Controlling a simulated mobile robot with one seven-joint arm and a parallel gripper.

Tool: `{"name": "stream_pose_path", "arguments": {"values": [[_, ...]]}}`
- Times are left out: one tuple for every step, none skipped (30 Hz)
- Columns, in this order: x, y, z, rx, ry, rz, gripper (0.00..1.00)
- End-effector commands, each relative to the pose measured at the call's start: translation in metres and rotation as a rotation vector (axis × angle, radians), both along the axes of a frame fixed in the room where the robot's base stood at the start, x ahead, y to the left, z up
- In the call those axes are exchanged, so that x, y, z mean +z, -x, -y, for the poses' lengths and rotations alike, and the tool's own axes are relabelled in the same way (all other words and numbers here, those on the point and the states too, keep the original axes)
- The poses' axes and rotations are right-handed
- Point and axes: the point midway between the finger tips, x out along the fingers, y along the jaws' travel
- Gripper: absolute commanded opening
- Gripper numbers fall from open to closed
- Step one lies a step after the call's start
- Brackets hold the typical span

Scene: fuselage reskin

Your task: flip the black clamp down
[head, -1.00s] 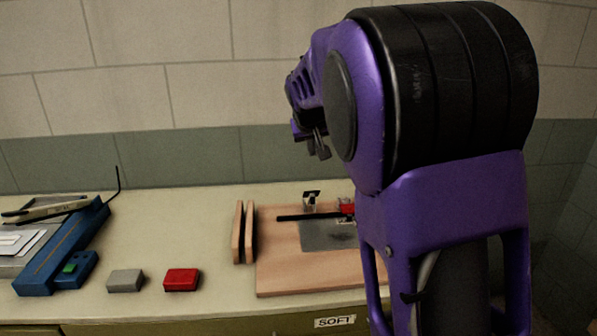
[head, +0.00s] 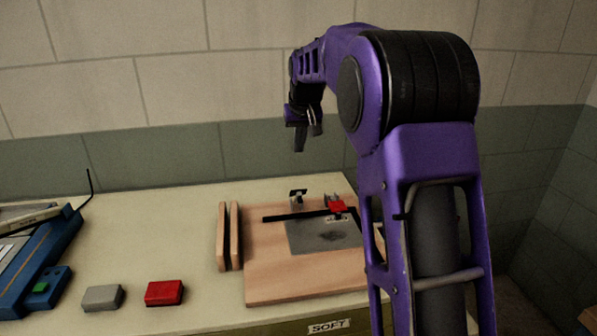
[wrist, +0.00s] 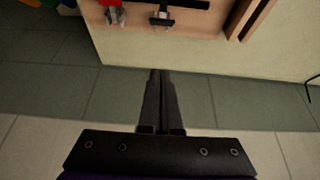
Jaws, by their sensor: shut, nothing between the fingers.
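The black clamp (head: 298,198) stands upright at the back edge of the wooden board (head: 265,285), its black top above a light metal body. It also shows at the top of the wrist view (wrist: 162,18). My gripper (head: 299,148) points down above and behind the board, higher than the black clamp and apart from it. In the wrist view my gripper's two fingers (wrist: 157,74) are together, with nothing between them. The red clamp (head: 337,206) is to the right of the black clamp, near a black bar (head: 283,217) and a grey metal plate (head: 305,238).
Two wooden strips (head: 229,237) stand left of the board. A red block (head: 164,293), a grey block (head: 102,297) and a blue fixture (head: 30,270) are farther left. The tiled wall (head: 175,155) is close behind the bench. My arm hides the board's right side.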

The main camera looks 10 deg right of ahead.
Motion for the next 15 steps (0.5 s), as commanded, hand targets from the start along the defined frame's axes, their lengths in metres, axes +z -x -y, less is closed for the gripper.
{"name": "stream_pose_path", "arguments": {"values": [[-0.004, -0.001, 0.0, 0.0, 0.0, -0.002, 0.0], [-0.007, -0.003, 0.0, 0.0, 0.0, -0.003, 0.0], [-0.012, -0.005, 0.0, 0.0, 0.0, -0.003, 0.0], [-0.017, -0.007, 0.0, 0.0, 0.0, -0.003, 0.0], [-0.021, -0.009, 0.0, 0.0, 0.0, -0.004, 0.0], [-0.029, -0.013, 0.0, 0.0, 0.0, -0.005, 0.0], [-0.034, -0.016, 0.0, 0.0, 0.001, -0.004, 0.0], [-0.04, -0.018, 0.0, 0.0, 0.001, -0.004, 0.0], [-0.048, -0.022, 0.0, 0.0, 0.001, -0.005, 0.0], [-0.054, -0.025, 0.0, 0.0, 0.001, -0.003, 0.0], [-0.06, -0.028, 0.0, 0.0, 0.001, -0.004, 0.0], [-0.068, -0.032, 0.0, 0.0, 0.001, -0.004, 0.0], [-0.074, -0.035, 0.0, 0.0, 0.001, -0.003, 0.0], [-0.08, -0.038, 0.0, 0.0, 0.001, -0.004, 0.0], [-0.087, -0.041, 0.0, 0.0, 0.001, -0.004, 0.0]]}}
